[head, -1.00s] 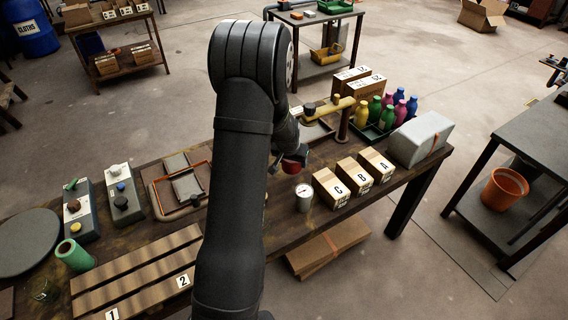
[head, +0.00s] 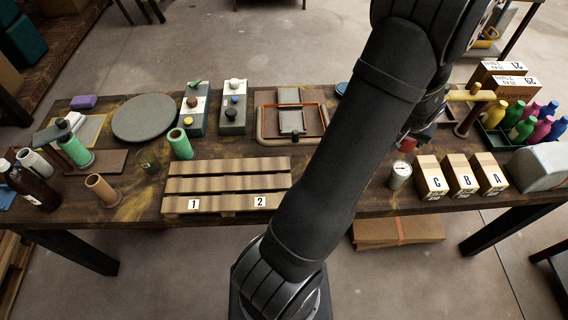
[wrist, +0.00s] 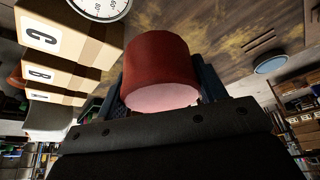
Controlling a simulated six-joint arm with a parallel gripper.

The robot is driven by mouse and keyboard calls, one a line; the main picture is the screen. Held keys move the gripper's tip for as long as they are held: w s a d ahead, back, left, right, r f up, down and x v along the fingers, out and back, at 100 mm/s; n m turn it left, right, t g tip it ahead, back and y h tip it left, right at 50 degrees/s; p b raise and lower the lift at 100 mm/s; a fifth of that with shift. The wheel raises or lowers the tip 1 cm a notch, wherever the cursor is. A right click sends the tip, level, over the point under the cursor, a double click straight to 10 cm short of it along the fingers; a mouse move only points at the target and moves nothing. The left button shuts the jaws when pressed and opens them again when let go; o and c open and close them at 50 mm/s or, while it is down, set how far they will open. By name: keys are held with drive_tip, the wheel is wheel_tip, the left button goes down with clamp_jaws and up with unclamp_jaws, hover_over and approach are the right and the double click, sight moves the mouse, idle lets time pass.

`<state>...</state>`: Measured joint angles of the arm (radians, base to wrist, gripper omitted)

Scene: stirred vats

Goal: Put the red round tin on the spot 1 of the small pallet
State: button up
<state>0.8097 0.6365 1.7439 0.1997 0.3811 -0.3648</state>
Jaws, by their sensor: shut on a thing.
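The red round tin (wrist: 160,62) is between the two fingers of my gripper (wrist: 160,92) in the wrist view, which is shut on it. In the head view a small part of the red tin (head: 405,143) shows beside my arm, left of the box marked C; my gripper there is mostly hidden by the arm. The small pallet (head: 227,181) is a slatted wooden pallet on the table, left of my arm. Its front edge carries label 1 (head: 194,204) at the left and label 2 (head: 260,202) at the right. The visible slats are bare.
A dial tin (head: 399,175) and boxes C (head: 433,178), B and A stand right of my arm. A green cylinder (head: 180,144) stands behind the pallet's left end. An orange-rimmed tray (head: 290,122) and control boxes (head: 233,116) lie behind the pallet.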

drive_tip(key=w+a+r+n+y, duration=0.1)
drive_tip(key=w+a+n+y, duration=0.15)
drive_tip(key=a+n, duration=0.8)
drive_tip(key=w+a+n+y, duration=0.2)
drive_tip(key=a+n+y, duration=0.3)
drive_tip(key=a, duration=1.1)
drive_tip(key=s+a+r+n+g, duration=0.1)
drive_tip(key=s+a+n+g, duration=0.1)
drive_tip(key=a+n, duration=0.4)
drive_tip(key=s+a+r+n+g, duration=0.1)
drive_tip(key=a+n+g, duration=0.1)
drive_tip(key=a+n, duration=0.35)
drive_tip(key=n+g+h, duration=0.2)
drive_tip(key=n+g, duration=0.1)
drive_tip(key=n, duration=0.5)
hover_over(193, 188)
drive_tip(key=w, duration=0.1)
drive_tip(key=f, duration=0.3)
drive_tip(key=d+f, duration=0.1)
drive_tip(key=f, duration=0.1)
drive_tip(key=shift+w+f, duration=0.1)
drive_tip(key=shift+a+f, duration=0.15)
drive_tip(key=shift+f, duration=1.9)
drive_tip(key=o, duration=1.1)
drive_tip(key=shift+f, duration=0.15)
